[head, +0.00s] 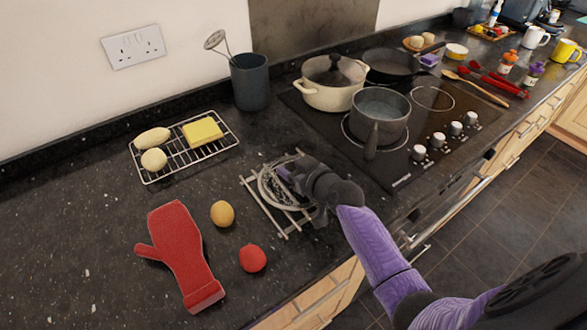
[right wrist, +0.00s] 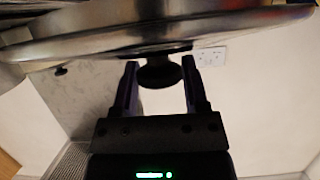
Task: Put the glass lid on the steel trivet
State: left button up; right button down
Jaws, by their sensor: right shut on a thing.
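The glass lid (head: 267,193), clear with a steel rim, is over the steel trivet (head: 283,231) on the dark counter. In the right wrist view the lid's rim (right wrist: 150,38) fills the top, and its black knob (right wrist: 160,73) is between my fingers. My right gripper (head: 289,176) is shut on that knob; its wrist hides the lid's right part. The trivet's bars stick out around the lid. I cannot tell whether the lid touches the trivet or is just above it. My left gripper is not in view.
A saucepan (head: 379,118) and a lidded cream pot (head: 325,96) stand on the hob right of the trivet. A wire rack (head: 148,178) and utensil pot (head: 251,85) stand behind.

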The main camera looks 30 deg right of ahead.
jog(key=shift+s+a+f, duration=0.15)
jog(key=shift+s+f, duration=0.1)
jog(key=shift+f, duration=0.4)
jog(key=shift+c, duration=2.3)
grip_release()
jog(key=o, duration=0.4)
jog(key=shift+a+f, duration=0.1)
jog(key=shift+f, duration=0.05)
jog(key=shift+c, duration=0.2)
jog(key=shift+r+p, duration=0.4)
jog(key=shift+r, duration=0.05)
jog(key=shift+s+d+r+p, duration=0.2)
jog(key=shift+s+r+p, duration=0.25)
jog(key=shift+s, duration=0.05)
jog(key=shift+s+d+r+p, duration=0.15)
jog(key=shift+s+r+p, duration=0.25)
jog(key=shift+s+p, duration=0.1)
jog(key=p+v, duration=0.1)
jog(key=v, duration=0.8)
jog(key=shift+r+p, duration=0.15)
jog(key=shift+p, duration=0.2)
